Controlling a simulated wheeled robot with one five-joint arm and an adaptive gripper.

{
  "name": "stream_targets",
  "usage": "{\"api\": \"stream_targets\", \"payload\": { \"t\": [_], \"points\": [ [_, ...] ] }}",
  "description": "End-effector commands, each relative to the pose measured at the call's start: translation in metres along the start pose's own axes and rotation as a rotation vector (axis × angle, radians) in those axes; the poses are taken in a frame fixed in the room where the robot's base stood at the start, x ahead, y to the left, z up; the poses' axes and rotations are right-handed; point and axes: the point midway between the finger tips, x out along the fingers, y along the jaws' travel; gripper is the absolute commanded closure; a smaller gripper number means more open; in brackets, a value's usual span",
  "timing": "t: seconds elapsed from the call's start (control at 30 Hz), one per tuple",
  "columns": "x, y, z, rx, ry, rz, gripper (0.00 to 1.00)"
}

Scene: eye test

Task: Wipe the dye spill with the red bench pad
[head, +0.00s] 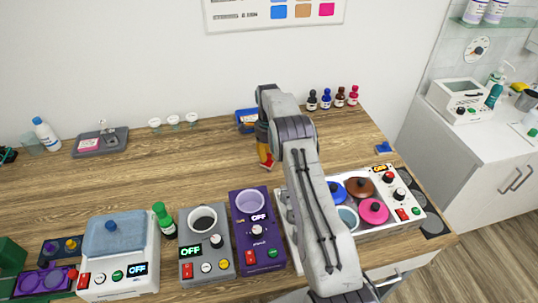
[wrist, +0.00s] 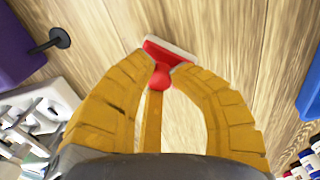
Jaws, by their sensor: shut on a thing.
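My gripper (head: 265,152), with yellow fingers, is over the wooden bench behind the devices, left of my arm's grey links. In the wrist view my gripper (wrist: 163,72) is shut on the red knob of the red bench pad (wrist: 168,50), which has a pale lower edge. The pad also shows small and red at the fingertips in the head view (head: 267,164). I cannot tell whether it touches the bench. I make out no dye spill in either view; my arm and gripper hide part of the bench.
Along the front stand a purple device (head: 256,232), a grey device (head: 206,246) and a white device with a blue lid (head: 118,255). A white multi-station unit (head: 385,222) is right of my arm. A blue tray (head: 243,113) and small bottles (head: 326,99) stand behind. Bench at left-centre is clear.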

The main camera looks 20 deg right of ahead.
Motion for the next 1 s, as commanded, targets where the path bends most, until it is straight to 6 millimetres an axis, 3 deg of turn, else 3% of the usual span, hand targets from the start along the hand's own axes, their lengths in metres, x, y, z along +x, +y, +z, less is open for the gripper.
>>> {"api": "stream_targets", "payload": {
  "t": [0.37, 1.0],
  "points": [
    [-0.005, 0.0, 0.0, 0.0, 0.0, 0.0, 1.0],
    [-0.058, 0.002, 0.0, 0.0, 0.0, -0.001, 1.0]
  ]
}}
